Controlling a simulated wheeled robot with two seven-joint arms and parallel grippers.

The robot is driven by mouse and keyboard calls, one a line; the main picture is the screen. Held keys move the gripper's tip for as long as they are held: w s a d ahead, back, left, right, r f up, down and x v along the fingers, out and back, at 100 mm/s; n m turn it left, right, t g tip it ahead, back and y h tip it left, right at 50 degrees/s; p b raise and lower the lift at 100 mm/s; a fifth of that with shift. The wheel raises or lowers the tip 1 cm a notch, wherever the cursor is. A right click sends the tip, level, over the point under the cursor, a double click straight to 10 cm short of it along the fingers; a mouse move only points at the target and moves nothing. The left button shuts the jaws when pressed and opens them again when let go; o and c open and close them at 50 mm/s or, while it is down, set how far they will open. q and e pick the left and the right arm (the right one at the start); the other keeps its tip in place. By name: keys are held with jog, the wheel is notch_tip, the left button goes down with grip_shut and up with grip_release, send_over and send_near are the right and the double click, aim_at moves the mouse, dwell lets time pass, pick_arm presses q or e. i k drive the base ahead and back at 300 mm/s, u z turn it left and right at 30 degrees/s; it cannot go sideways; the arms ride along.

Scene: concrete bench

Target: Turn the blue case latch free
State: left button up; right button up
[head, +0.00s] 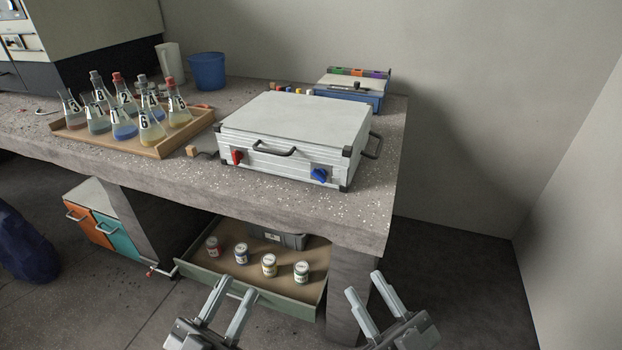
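A closed silver case (297,126) sits on the right part of the concrete bench. Its front face carries a dark handle (274,149), a red latch (237,157) at the left and a blue latch (319,175) at the right. The blue latch looks tilted; its exact setting is too small to tell. My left gripper (232,289) is open and empty, low in front of the bench, by the open drawer. My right gripper (363,292) is open and empty, also below the bench top, right of the drawer. Neither touches the case.
A wooden tray (188,141) of numbered flasks stands left of the case. A blue cup (207,71), a white pitcher (170,63) and a blue box (349,92) stand behind. An open drawer (250,291) with several jars juts out below the bench.

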aim_at(320, 174)
jog(key=z, duration=0.4)
jog(key=k, duration=1.05)
jog(key=z, duration=1.05)
jog(key=i, duration=0.85)
jog(key=u, duration=0.85)
jog(key=i, duration=0.7)
jog(key=u, duration=0.55)
